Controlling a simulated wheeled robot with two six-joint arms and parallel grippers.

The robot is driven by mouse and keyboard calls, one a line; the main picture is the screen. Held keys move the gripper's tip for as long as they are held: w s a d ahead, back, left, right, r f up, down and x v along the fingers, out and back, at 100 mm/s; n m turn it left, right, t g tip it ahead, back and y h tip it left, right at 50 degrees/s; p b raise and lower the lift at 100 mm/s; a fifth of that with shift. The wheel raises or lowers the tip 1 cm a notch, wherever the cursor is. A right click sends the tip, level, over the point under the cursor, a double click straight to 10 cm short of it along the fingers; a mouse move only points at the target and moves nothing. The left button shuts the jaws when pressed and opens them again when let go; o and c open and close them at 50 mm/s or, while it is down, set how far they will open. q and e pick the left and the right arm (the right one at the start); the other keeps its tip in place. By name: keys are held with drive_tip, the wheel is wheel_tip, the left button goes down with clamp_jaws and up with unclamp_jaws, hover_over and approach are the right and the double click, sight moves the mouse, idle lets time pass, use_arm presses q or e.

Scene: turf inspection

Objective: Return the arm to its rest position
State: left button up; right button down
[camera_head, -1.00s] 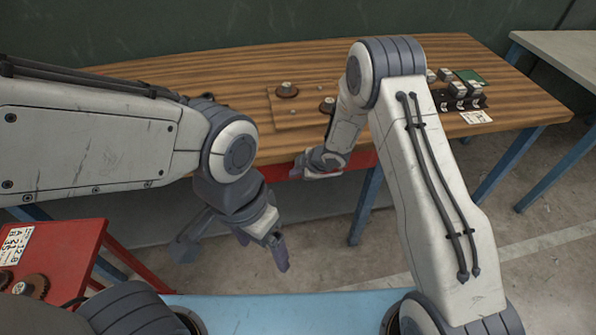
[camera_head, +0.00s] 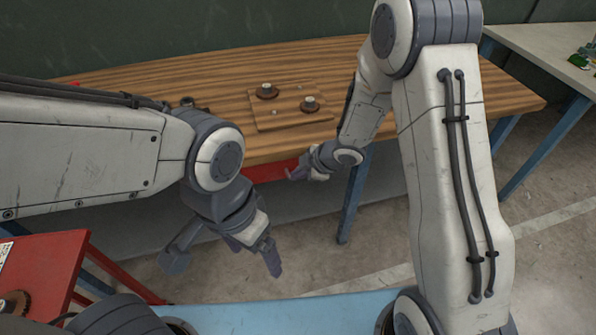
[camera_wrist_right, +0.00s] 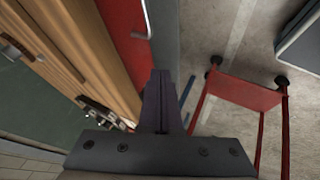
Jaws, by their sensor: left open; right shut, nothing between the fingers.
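My right arm (camera_head: 455,170) is bent, its elbow at the top of the head view and its forearm reaching down and inward. My right gripper (camera_head: 300,173) is just in front of the wooden bench's front edge, near a red panel under the bench. In the right wrist view its fingers (camera_wrist_right: 158,100) are shut together with nothing between them. My left gripper (camera_head: 224,264) hangs low in front of the bench, open and empty, its fingers spread wide.
The wooden bench (camera_head: 220,75) carries a wooden board (camera_head: 290,118) with two round dark parts. A red cart (camera_head: 45,262) stands at the lower left, bearing a brown gear. A grey table (camera_head: 545,62) is at the right. Floor is clear between bench and my base.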

drive_tip(key=s+r+m+h, duration=0.4)
drive_tip(key=s+r+m, duration=0.25)
drive_tip(key=r, duration=0.45)
drive_tip(key=s+r+m+g, duration=0.2)
drive_tip(key=s+r, duration=0.1)
drive_tip(key=s, duration=0.8)
drive_tip(key=s+r+m+g+p, duration=0.1)
drive_tip(key=s+r+m+g, duration=0.1)
drive_tip(key=s, duration=0.9)
drive_tip(key=shift+s+d+r+m+g, duration=0.15)
drive_tip(key=shift+s+r+m+g, duration=0.2)
drive_tip(key=shift+r, duration=0.4)
